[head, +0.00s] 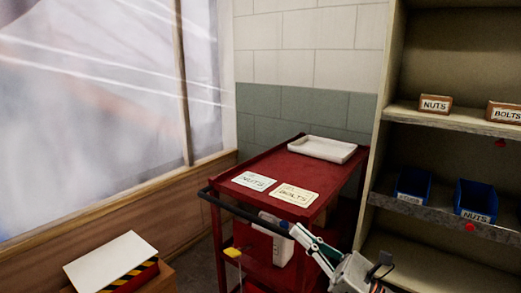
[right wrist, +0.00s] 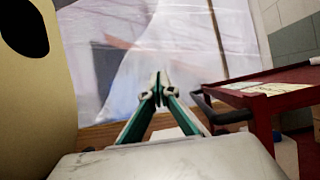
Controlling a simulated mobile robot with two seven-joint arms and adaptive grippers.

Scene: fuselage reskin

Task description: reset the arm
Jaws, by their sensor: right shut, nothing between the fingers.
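My right gripper (head: 296,231) comes in from the lower right of the head view, in front of the red cart (head: 230,219). Its fingers are together with nothing between them. In the right wrist view, the closed fingertips (right wrist: 158,92) point toward the translucent sheeting (right wrist: 120,60), and the cart (right wrist: 262,112) stands to their right. My left gripper is in neither view.
The cart top holds a white tray (head: 323,149), a NUTS card (head: 254,181) and a BOLTS card (head: 291,195). A shelf unit (head: 455,120) with blue bins (head: 412,187) stands at right. A box with a white panel (head: 110,262) is at lower left.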

